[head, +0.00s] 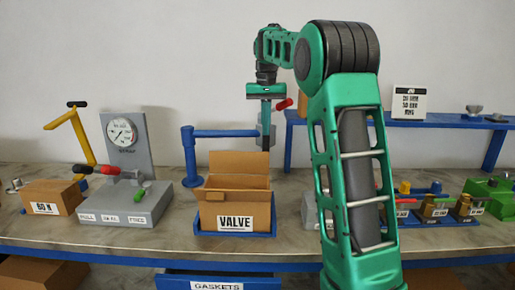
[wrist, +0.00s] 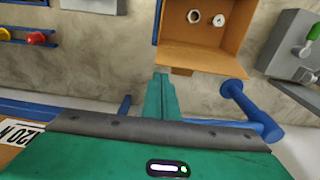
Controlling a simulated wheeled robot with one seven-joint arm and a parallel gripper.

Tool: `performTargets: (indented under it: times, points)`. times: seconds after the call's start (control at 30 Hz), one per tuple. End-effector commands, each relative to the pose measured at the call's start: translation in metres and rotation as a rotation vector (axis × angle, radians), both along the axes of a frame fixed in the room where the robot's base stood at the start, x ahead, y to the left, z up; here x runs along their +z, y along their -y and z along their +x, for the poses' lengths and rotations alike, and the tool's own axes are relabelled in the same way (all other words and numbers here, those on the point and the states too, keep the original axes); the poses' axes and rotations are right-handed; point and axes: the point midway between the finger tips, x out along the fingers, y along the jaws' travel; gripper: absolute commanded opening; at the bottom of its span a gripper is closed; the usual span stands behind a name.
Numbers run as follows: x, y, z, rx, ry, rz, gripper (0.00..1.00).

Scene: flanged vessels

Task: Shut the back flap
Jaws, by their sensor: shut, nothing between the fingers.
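The cardboard box (head: 264,214) labelled VALVE stands open on the bench in the head view. Its back flap (head: 237,161) stands up at the rear edge. In the wrist view the open box (wrist: 232,25) is at the top, and the flap nearest my gripper (wrist: 206,61) sticks out from its edge towards me. Inside lie a ring (wrist: 194,16) and a nut-like part (wrist: 219,17). My gripper (head: 265,148) points down behind the box's right rear side, shut and empty. The shut fingers (wrist: 162,78) show beside the flap; contact cannot be told.
A blue post with a side arm (head: 215,133) stands behind the box, close to my gripper. A gauge stand (head: 130,165) is to the left. A blue shelf (head: 440,122) is at the back right, and fittings (head: 437,206) stand on the right.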

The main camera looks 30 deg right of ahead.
Motion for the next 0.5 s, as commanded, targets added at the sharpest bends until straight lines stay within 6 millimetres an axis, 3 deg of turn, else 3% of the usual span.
performTargets:
  times: [0.03,0.2,0.5]
  points:
    - [0.0,0.005,0.019,-0.001,0.003,0.001,0.0]
    - [0.002,0.011,0.058,0.002,0.012,0.004,0.0]
    - [-0.005,0.016,0.074,-0.001,0.015,0.007,0.0]
